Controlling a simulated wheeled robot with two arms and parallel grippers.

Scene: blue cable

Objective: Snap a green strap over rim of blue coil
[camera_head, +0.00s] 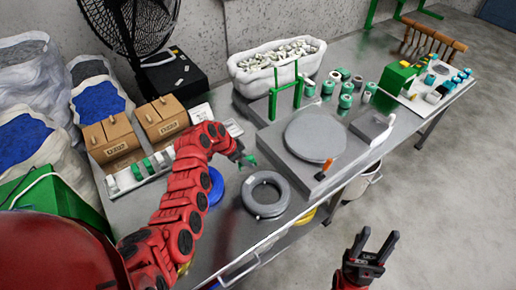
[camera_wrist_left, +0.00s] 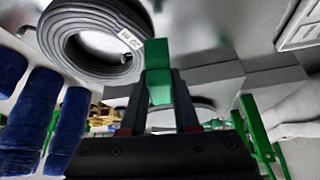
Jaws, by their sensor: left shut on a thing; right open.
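The blue coil (camera_head: 216,186) lies on the metal table, partly hidden behind my left arm. In the left wrist view, blue banded segments (camera_wrist_left: 70,125) fill the left edge; I cannot tell for certain that they are the same coil. My left gripper (camera_head: 243,158) is above the table, behind and right of the blue coil. It is shut on a green strap (camera_wrist_left: 158,72), which stands up between the fingertips, apart from the blue segments. My right gripper (camera_head: 374,247) is open and empty, out over the floor in front of the table.
A grey coil (camera_head: 265,194) lies right of the blue coil. A round grey plate (camera_head: 315,134) sits on a platform behind it. Cardboard boxes (camera_head: 112,141) and a row of green and white spools (camera_head: 140,170) stand at the left. A yellow item (camera_head: 305,216) shows below the table edge.

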